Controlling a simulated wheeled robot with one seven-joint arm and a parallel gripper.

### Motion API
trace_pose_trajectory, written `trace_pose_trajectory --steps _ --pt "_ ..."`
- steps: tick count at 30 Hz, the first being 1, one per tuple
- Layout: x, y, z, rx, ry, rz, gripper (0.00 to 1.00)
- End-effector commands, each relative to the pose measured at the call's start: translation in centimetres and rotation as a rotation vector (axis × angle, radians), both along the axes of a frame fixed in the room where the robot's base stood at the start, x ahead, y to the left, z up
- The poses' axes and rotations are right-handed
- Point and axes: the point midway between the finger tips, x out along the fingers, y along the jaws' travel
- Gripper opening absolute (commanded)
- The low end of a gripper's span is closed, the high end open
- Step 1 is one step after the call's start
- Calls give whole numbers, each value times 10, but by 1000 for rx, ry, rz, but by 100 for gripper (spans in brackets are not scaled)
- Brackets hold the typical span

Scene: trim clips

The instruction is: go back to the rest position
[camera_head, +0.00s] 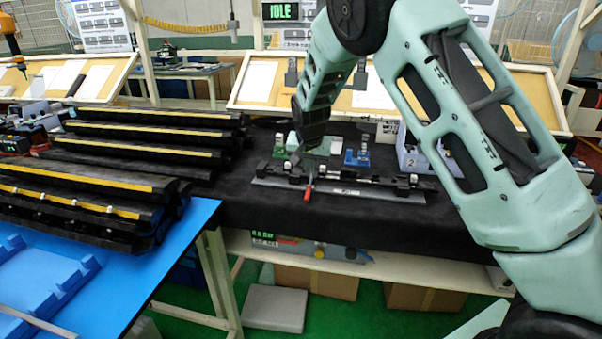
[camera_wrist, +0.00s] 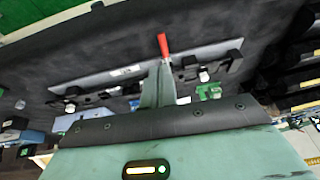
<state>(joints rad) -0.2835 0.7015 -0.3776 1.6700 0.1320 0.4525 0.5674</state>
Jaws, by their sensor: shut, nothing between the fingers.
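My gripper (camera_head: 313,160) points down over the black-covered bench, close above a long flat fixture (camera_head: 345,190). In the wrist view its two pale green fingers (camera_wrist: 159,85) are shut together and hold nothing. A small red handle (camera_head: 308,194) stands at the front of the fixture; in the wrist view the red handle (camera_wrist: 163,45) shows just beyond the fingertips. I cannot tell whether the fingertips touch it. The fixture (camera_wrist: 110,80) runs across the wrist view with black clamps along it.
Stacked black trim strips (camera_head: 130,145) lie to the left, partly over a blue table (camera_head: 170,255). A blue-grey block (camera_head: 425,160) and a small blue part (camera_head: 357,155) stand behind the fixture. Slanted boards (camera_head: 255,85) line the back. The front of the bench is clear.

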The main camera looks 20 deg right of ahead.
Motion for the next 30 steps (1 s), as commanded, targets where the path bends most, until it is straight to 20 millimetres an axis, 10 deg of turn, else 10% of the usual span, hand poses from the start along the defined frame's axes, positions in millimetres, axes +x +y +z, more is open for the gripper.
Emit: trace_pose_trajectory --steps 7,11,21,30 --pt "-6 7 4 7 7 13 0" --pt "-33 44 12 50 45 101 0" --pt "-217 191 54 138 223 661 0" --pt "-394 218 66 23 345 1175 0"
